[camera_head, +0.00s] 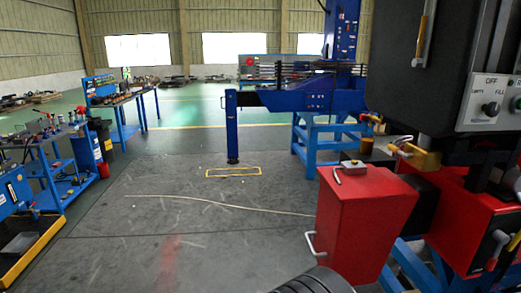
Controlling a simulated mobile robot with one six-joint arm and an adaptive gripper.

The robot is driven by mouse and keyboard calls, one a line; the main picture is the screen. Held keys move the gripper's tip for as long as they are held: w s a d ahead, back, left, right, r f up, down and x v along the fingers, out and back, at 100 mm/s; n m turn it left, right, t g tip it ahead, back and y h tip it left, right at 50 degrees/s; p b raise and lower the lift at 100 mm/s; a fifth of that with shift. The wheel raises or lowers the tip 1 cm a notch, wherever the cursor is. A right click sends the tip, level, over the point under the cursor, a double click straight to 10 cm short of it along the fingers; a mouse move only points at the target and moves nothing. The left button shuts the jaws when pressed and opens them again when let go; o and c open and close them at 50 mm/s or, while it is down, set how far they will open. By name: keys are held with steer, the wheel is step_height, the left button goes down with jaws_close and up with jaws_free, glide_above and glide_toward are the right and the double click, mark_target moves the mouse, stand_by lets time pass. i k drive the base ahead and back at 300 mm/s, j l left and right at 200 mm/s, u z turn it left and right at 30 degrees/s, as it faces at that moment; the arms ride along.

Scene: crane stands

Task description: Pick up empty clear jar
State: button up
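I cannot make out an empty clear jar in the head view. Small items on the workbench (42,138) at the left are too small to tell apart. A small amber-brown cylinder (366,146) shows behind the red box at the right; I cannot tell whether it is a jar. A small grey item (352,167) sits on top of the red box. My gripper is not in view. A dark ribbed rounded part at the bottom edge may be part of my arm.
A red box (350,225) with a handle and a dark control cabinet (440,70) crowd the right. A blue crane stand (310,98) stands mid-back. Blue workbenches and a blue drum (86,150) line the left.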

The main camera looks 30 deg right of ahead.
mark_target(367, 138)
steer(key=i+z, duration=0.15)
steer(key=i, duration=0.4)
steer(key=i+z, duration=0.1)
steer(key=i, duration=0.4)
steer(key=i+j+z, duration=0.15)
steer(key=i, duration=0.4)
steer(key=i+j+z, duration=0.15)
steer(key=i, duration=0.35)
steer(key=i+l+z, duration=0.2)
steer(key=i+z, duration=0.75)
steer(key=i+j+z, duration=0.1)
steer(key=i+z, duration=0.35)
steer(key=i+j+z, duration=0.25)
steer(key=z, duration=0.25)
steer(key=i+j, duration=0.05)
